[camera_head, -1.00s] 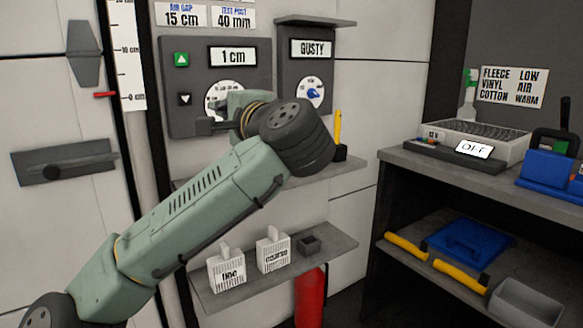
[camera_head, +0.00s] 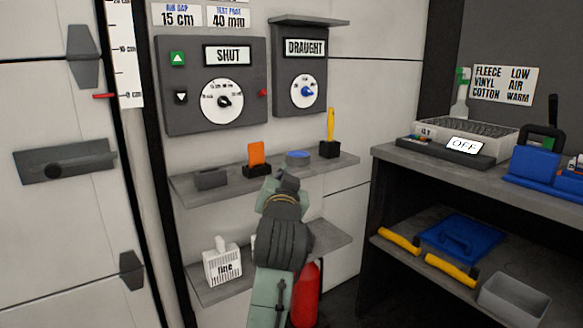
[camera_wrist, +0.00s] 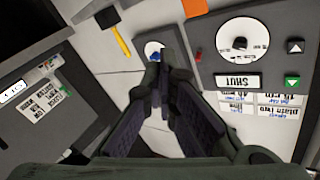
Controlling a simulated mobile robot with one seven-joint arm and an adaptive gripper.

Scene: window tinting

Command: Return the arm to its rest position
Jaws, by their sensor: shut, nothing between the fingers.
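My arm reaches up in the head view, and its end, with my gripper (camera_head: 285,184), is in front of the upper wall shelf and below the two control panels. The fingers show close up in the wrist view (camera_wrist: 168,72), closed together with nothing between them. The left panel (camera_head: 180,110) carries a dial (camera_head: 222,101) and a display reading SHUT (camera_head: 228,56). The right panel (camera_head: 290,80) has a blue-knobbed dial (camera_head: 306,92) and reads DRAUGHT. Both panels stand clear of my arm in the head view.
The upper shelf (camera_head: 190,190) holds an orange tool (camera_head: 257,154), a blue round item (camera_head: 298,157) and a yellow-handled tool (camera_head: 331,123). My arm partly covers the lower shelf (camera_head: 325,241) and a red cylinder (camera_head: 306,290). A workbench (camera_head: 415,163) stands right.

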